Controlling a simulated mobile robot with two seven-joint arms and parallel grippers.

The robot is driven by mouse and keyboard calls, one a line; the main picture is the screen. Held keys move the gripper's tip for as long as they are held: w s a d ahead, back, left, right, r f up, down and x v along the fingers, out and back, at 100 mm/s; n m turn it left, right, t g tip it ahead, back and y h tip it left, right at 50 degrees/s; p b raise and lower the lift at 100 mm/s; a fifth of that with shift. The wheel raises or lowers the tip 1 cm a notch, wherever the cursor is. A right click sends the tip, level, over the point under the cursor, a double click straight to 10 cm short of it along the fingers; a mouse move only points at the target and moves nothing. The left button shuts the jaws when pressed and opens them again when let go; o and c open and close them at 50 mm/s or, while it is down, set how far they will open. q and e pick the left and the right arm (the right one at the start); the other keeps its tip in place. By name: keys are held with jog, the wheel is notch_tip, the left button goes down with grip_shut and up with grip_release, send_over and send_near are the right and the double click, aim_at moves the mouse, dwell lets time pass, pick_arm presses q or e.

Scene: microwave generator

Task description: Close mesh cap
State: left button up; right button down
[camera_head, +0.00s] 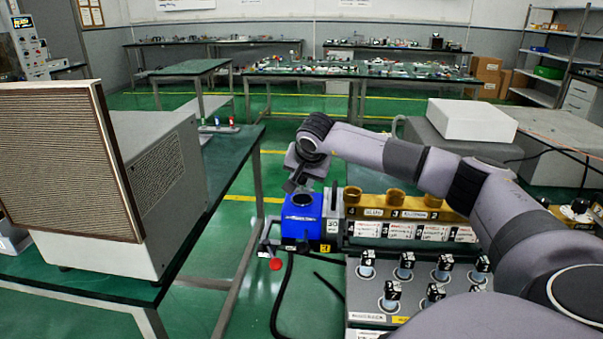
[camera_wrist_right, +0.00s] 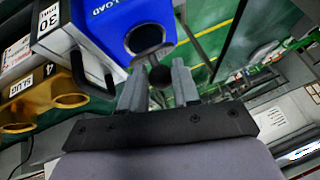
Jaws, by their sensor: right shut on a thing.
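The blue box marked LOAD (camera_head: 301,219) stands on the bench at centre, with a round opening in its top. It also shows in the wrist view (camera_wrist_right: 98,22), where the opening has a pale rim and dark inside. My right gripper (camera_head: 297,184) is just above and beside this box. In the wrist view its two fingers are shut on a small black round knob (camera_wrist_right: 160,76) at the opening's lower edge. A mesh cap is not clearly distinguishable; the fingers and knob partly cover that spot. My left gripper is not in view.
Right of the blue box are gold holders (camera_head: 395,197) with round sockets and a grey rack (camera_head: 365,299) of labelled pieces. A red knob (camera_head: 276,264) juts out at the box's lower left. A large box with a mesh front panel (camera_head: 62,160) fills the left.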

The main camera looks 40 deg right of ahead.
jog(key=shift+s+a+f+b, duration=0.25)
jog(key=shift+s+f+b, duration=0.05)
jog(key=shift+f, duration=0.3)
jog(key=shift+s+a+f+b, duration=0.25)
jog(key=shift+f+b, duration=0.05)
jog(key=shift+f, duration=0.3)
jog(key=shift+s+a+f+t+h+b, duration=0.2)
jog(key=shift+f+t+h+b, duration=0.2)
jog(key=shift+h+b, duration=0.15)
jog(key=c, duration=0.9)
grip_release()
jog(key=shift+d, duration=0.1)
jog(key=shift+c, duration=0.2)
jog(key=shift+o, duration=0.6)
jog(key=shift+d, duration=0.1)
jog(key=shift+w+r, duration=0.1)
jog(key=shift+r, duration=0.05)
jog(key=shift+r, duration=0.1)
